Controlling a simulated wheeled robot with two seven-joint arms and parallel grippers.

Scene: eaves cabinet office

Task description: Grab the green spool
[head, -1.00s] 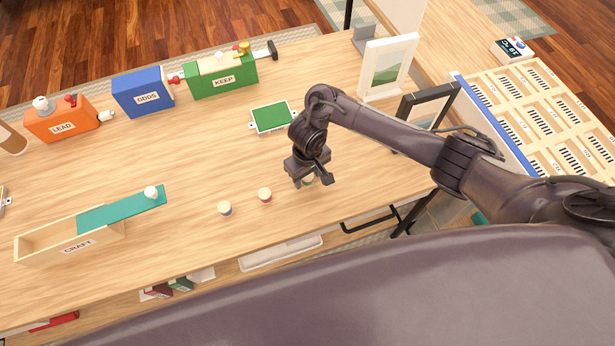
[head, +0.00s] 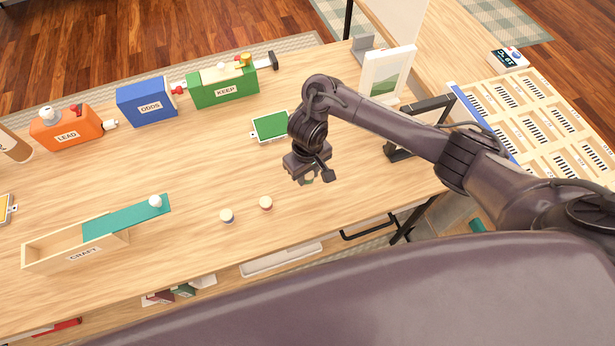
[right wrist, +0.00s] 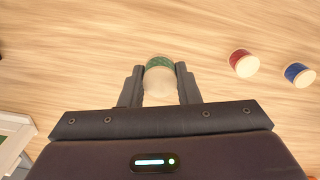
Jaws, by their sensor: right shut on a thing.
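The green spool (right wrist: 159,64) has a green band and pale wooden ends. In the right wrist view it sits between the two fingers of my right gripper (right wrist: 160,82), which are shut on it. In the head view my right gripper (head: 312,178) hangs over the front part of the table, right of the other spools. Only a little of the green spool (head: 306,182) shows there below the gripper. My left gripper is not in view.
A red spool (head: 266,203) and a blue spool (head: 227,216) stand on the table (head: 200,180) to the left.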

